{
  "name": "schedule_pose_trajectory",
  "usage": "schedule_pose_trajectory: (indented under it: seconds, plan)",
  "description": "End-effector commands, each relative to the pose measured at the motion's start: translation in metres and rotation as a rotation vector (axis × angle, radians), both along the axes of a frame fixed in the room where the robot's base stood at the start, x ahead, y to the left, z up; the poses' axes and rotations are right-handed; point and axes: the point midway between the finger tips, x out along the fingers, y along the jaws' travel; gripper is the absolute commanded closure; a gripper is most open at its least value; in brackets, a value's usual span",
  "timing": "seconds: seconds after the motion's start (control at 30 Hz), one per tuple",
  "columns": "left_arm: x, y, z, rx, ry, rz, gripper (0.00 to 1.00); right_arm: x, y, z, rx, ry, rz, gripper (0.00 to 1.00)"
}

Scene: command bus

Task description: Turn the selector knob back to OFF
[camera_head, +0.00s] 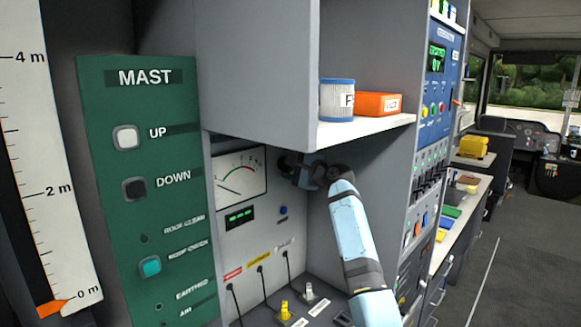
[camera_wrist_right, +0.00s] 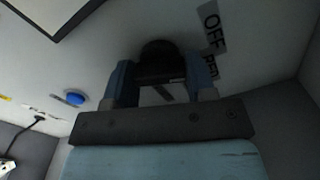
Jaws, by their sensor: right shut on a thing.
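The selector knob (camera_wrist_right: 158,50) is a dark round knob on the grey panel, between the two fingers of my right gripper in the right wrist view. My right gripper (camera_wrist_right: 161,82) is shut on it. In the head view my right gripper (camera_head: 291,166) is at the panel, just right of the meter, and covers most of the knob. An OFF label (camera_wrist_right: 211,22) and a partly covered label below it lie to the right of the knob in the wrist view. I cannot tell which label the knob points to. My left gripper is not in view.
The meter (camera_head: 240,176) and a blue button (camera_head: 283,211) are close by on the panel. A shelf (camera_head: 366,130) with a blue-white can (camera_head: 336,100) and an orange box (camera_head: 378,104) overhangs the recess. The green MAST panel (camera_head: 140,240) is at left.

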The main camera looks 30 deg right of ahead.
Motion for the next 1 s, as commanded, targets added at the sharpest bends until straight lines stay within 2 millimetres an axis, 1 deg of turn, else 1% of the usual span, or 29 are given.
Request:
schedule_pose_trajectory:
  seconds: [0.2, 0.43, 0.7, 1.0]
  plan:
    - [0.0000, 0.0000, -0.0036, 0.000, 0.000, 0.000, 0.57, -0.0002, -0.0009, -0.0012, -0.154, -0.052, -0.001, 0.73]
    - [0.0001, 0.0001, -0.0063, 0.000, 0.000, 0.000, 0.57, -0.0001, -0.0006, -0.0010, -0.269, -0.092, -0.001, 0.73]
    - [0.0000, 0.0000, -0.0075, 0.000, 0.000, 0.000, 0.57, 0.0000, 0.0000, -0.0006, -0.327, -0.114, 0.000, 0.73]
    - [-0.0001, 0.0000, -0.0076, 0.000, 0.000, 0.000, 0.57, 0.0000, 0.0001, -0.0005, -0.334, -0.115, 0.000, 0.73]
